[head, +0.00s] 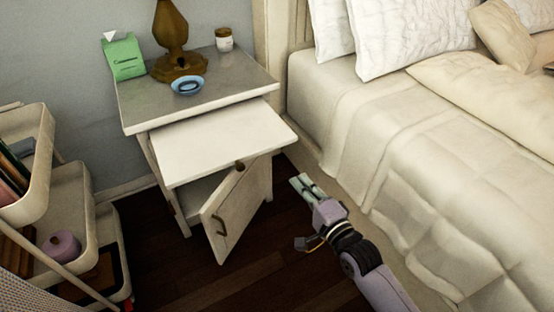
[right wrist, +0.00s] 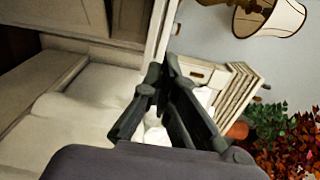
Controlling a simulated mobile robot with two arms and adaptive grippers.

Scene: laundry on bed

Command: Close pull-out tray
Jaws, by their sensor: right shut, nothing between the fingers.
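The white pull-out tray (head: 222,140) sticks out from under the grey top of the nightstand (head: 215,85) in the head view. A small dark round knob (head: 239,166) sits at its front edge. My right gripper (head: 299,181) is shut and empty. It stands to the right of the tray's front right corner, apart from it in the picture, between the nightstand and the bed. Its shut fingers also show in the right wrist view (right wrist: 163,70); I cannot make out the tray there. My left gripper is not in view.
Below the tray, the cabinet door (head: 234,212) hangs open. A lamp base (head: 176,50), blue bowl (head: 188,86), tissue box (head: 123,57) and jar (head: 224,39) stand on top. The bed (head: 430,150) is at right, a shelf cart (head: 65,220) at left. Dark floor lies in front.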

